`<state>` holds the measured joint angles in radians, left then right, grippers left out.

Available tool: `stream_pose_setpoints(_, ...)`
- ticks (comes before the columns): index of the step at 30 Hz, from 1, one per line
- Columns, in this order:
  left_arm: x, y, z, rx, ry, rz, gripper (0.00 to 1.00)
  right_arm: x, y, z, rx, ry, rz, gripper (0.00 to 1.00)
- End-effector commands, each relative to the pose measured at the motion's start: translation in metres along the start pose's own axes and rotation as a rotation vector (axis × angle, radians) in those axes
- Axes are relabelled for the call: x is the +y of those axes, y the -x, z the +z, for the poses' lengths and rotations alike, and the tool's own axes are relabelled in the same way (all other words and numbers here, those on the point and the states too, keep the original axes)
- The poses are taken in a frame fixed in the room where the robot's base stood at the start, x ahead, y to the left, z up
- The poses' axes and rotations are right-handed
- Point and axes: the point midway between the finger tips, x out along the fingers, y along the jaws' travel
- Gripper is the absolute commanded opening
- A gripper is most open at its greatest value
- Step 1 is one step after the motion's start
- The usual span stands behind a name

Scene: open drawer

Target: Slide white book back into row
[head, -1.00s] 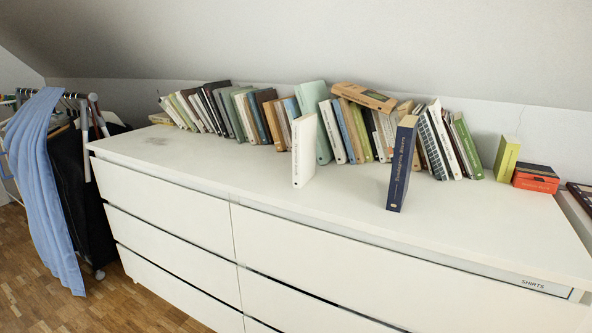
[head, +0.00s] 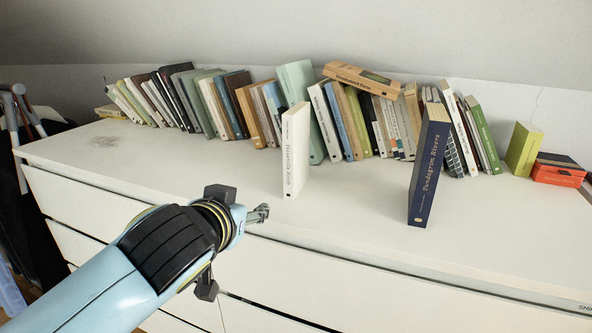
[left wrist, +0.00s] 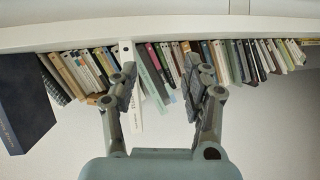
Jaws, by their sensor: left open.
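The white book (head: 296,150) stands upright on the dresser top, pulled out in front of the book row. In the left wrist view, which looks upside down, the white book (left wrist: 136,112) shows beyond the fingers, partly behind the left-hand finger. My left gripper (head: 260,213) is at the dresser's front edge, to the left of and nearer than the white book, apart from it. In the left wrist view its two fingers (left wrist: 164,88) are spread with nothing held between them. The book row (head: 215,105) leans along the back wall. My right gripper is not in view.
A dark blue book (head: 428,170) stands forward of the row, to the right of the white book. A tan book (head: 362,78) lies on top of the row. A yellow-green book (head: 523,148) and an orange box (head: 558,175) are at far right. The dresser top (head: 340,205) between the two forward books is clear.

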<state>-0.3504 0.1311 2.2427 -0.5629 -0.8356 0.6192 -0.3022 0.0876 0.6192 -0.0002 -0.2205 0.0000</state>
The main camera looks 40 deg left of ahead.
Motion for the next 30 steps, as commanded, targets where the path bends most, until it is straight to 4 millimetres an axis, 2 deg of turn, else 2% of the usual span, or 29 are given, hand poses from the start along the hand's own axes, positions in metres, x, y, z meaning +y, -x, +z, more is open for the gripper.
stream_pose_setpoints(1,0.004,-0.007,-0.019,0.083,0.02,0.008,0.48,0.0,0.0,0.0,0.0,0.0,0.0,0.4)
stream_pose_setpoints(3,0.012,-0.014,-0.045,0.197,0.046,0.033,0.48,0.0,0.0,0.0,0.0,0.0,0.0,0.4)
stream_pose_setpoints(6,0.024,-0.019,-0.073,0.324,0.067,0.083,0.48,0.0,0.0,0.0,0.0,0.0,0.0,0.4)
stream_pose_setpoints(9,0.034,-0.023,-0.09,0.392,0.075,0.121,0.48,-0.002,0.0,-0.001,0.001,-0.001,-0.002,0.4)
stream_pose_setpoints(15,0.04,-0.051,-0.108,0.414,0.077,0.135,0.48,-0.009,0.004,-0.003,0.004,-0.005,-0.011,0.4)
stream_pose_setpoints(19,0.043,-0.067,-0.113,0.411,0.078,0.135,0.48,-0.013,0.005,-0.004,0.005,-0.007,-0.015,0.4)
stream_pose_setpoints(23,0.044,-0.076,-0.116,0.409,0.078,0.134,0.48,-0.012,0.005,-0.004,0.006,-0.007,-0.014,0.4)
stream_pose_setpoints(30,0.05,-0.11,-0.128,0.409,0.077,0.133,0.48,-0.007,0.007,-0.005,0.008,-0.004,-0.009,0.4)
